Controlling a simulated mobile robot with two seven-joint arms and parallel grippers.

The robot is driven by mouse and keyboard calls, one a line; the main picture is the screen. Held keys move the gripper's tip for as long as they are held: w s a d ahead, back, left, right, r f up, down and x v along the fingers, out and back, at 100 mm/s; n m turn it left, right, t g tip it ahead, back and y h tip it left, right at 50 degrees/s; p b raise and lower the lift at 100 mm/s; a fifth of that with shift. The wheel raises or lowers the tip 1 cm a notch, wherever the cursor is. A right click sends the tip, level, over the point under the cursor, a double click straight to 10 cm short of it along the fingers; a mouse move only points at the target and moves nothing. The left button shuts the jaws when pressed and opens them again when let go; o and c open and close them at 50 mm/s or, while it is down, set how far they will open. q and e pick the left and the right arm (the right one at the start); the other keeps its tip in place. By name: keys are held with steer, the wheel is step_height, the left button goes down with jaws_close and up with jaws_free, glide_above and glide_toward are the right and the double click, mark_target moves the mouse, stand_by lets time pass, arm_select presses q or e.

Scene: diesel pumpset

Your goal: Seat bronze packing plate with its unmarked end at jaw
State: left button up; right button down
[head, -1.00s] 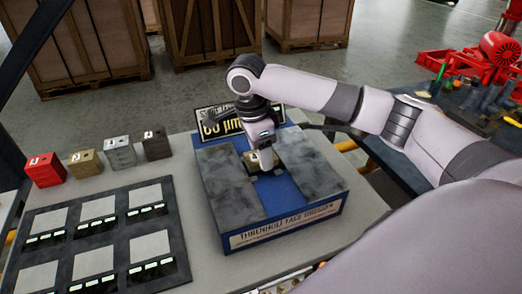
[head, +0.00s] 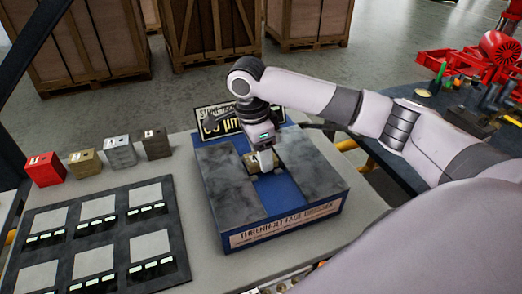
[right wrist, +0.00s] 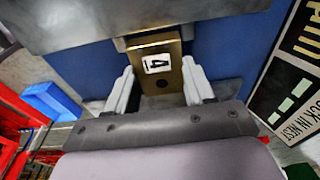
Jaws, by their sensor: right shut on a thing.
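My right gripper (head: 261,158) is shut on the bronze packing plate (right wrist: 172,48), low over the blue channel of the face dresser (head: 284,228). In the right wrist view, the plate is a brass-coloured block with a white label marked 4 and a dark hole nearer my gripper. The pale fingers of my right gripper (right wrist: 158,84) stand on either side of it. The plate's far end is at a small grey metal piece (right wrist: 120,44); I cannot tell whether they touch. The plate's underside is hidden. My left gripper is not in view.
Two grey slabs (head: 229,186) (head: 312,165) flank the blue channel. Several numbered blocks (head: 88,163) and a dark tray (head: 108,208) with pale squares lie left on the bench. Wooden crates stand on the floor behind.

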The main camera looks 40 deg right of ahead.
steer(key=shift+f, duration=0.35)
steer(key=shift+c, duration=1.6)
jaws_free()
steer(key=shift+s+f, duration=0.1)
steer(key=shift+f, duration=0.05)
